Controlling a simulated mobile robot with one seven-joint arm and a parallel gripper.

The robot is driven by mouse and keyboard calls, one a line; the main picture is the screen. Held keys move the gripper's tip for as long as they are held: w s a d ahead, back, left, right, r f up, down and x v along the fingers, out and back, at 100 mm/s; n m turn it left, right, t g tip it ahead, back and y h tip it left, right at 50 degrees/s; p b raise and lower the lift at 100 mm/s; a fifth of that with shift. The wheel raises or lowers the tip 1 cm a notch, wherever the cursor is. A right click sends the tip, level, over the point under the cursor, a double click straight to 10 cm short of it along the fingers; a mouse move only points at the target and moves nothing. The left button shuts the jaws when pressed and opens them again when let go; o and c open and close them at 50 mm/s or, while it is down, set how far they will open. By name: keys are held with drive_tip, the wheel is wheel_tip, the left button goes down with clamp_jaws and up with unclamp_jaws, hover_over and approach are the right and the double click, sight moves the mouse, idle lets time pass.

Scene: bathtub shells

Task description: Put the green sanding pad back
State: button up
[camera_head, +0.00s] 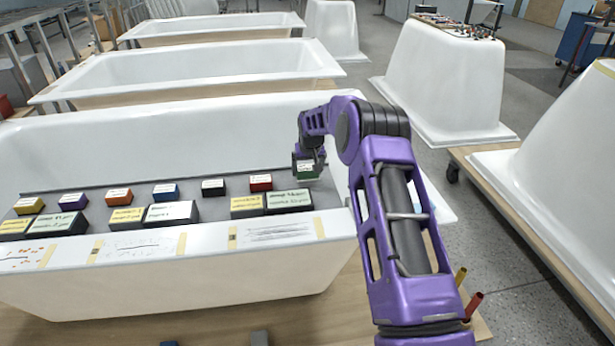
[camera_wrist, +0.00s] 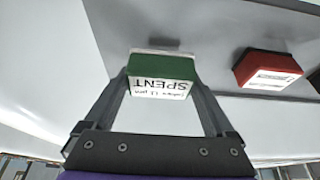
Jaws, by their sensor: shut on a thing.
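My gripper (camera_head: 309,160) is shut on the green sanding pad (camera_head: 306,170), above the right end of a grey shelf (camera_head: 330,191) laid along the nearest bathtub. In the wrist view the green pad (camera_wrist: 162,66) sits between the two fingers of my gripper (camera_wrist: 160,82). Its white label reads "SPENT", upside down. The grey shelf (camera_wrist: 215,40) shows behind it; I cannot tell whether the pad touches it. A red pad (camera_head: 261,183) lies left of the held pad in the head view, and the red pad (camera_wrist: 268,70) shows at right in the wrist view.
Black (camera_head: 213,187), blue (camera_head: 165,192), orange (camera_head: 118,197), purple (camera_head: 73,201) and yellow (camera_head: 28,205) pads line the shelf. Larger labelled blocks (camera_head: 289,201) stand in front of them. Paper strips (camera_head: 275,233) are taped to the near tub rim. More white tubs (camera_head: 200,68) stand behind.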

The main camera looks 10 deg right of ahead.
drive_tip(key=shift+f, duration=1.15)
drive_tip(key=shift+f, duration=0.25)
drive_tip(key=o, duration=1.1)
drive_tip(key=shift+o, duration=0.2)
drive_tip(key=shift+r, duration=0.1)
drive_tip(key=shift+r, duration=0.2)
drive_tip(key=p+v, duration=0.1)
drive_tip(key=v, duration=1.1)
